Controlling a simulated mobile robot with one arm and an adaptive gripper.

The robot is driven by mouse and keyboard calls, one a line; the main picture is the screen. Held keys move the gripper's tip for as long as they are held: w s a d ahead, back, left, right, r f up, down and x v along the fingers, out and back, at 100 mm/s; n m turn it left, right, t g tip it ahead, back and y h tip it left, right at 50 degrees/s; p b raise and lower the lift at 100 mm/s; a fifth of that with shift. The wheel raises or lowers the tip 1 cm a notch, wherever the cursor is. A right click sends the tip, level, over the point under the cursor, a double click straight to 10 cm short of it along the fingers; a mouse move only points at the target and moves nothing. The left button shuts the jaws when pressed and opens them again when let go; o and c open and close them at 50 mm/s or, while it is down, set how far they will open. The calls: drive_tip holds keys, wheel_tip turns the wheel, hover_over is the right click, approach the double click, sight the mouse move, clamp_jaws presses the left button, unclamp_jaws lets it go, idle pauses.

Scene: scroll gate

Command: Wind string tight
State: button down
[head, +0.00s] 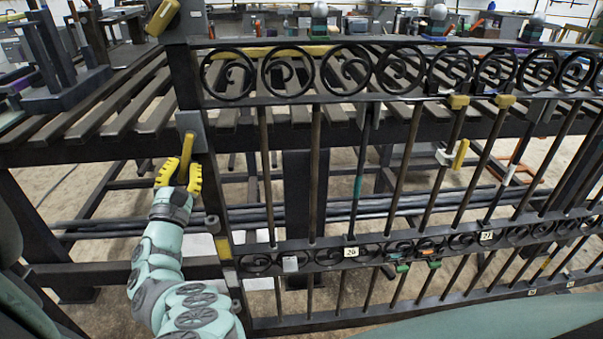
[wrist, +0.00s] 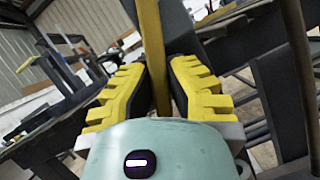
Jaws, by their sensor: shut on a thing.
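My gripper (head: 179,174) is shut on a yellow lever (head: 187,150) at the left post of the black scroll gate (head: 310,98). The lever hangs down, slightly tilted, from a grey plate (head: 192,130) on the post. In the wrist view, my gripper (wrist: 158,88) has its ridged yellow fingers on either side of the yellow lever (wrist: 152,45). The lever's lower end is hidden between the fingers. I cannot make out a string for certain. One gate bar has a teal section (head: 357,188).
A dark slatted bench (head: 130,110) stands behind the gate and to the left. Another yellow handle (head: 163,17) is at the top left. A further yellow handle (head: 461,154) with a white bracket is on a gate bar to the right. Concrete floor shows below the bench.

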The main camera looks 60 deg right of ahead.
sight(188, 117)
drive_tip(key=shift+s+d+f+n+t+y, duration=0.1)
drive_tip(key=shift+s+d+n+t+y, duration=0.3)
drive_tip(key=shift+n, duration=0.65)
drive_tip(key=shift+s+d+f+n+t+y, duration=0.1)
drive_tip(key=shift+s+d+n+t+y, duration=0.15)
drive_tip(key=shift+n+t, duration=0.6)
drive_tip(key=shift+s+d+f+n+t+y, duration=0.15)
drive_tip(key=shift+s+d+n+y, duration=0.15)
drive_tip(key=shift+n, duration=1)
drive_tip(key=c, duration=0.9)
unclamp_jaws()
drive_tip(key=shift+r, duration=0.15)
drive_tip(key=shift+c, duration=0.2)
drive_tip(key=shift+s+d+r, duration=0.1)
drive_tip(key=shift+s+r, duration=0.05)
drive_tip(key=shift+r, duration=4.85)
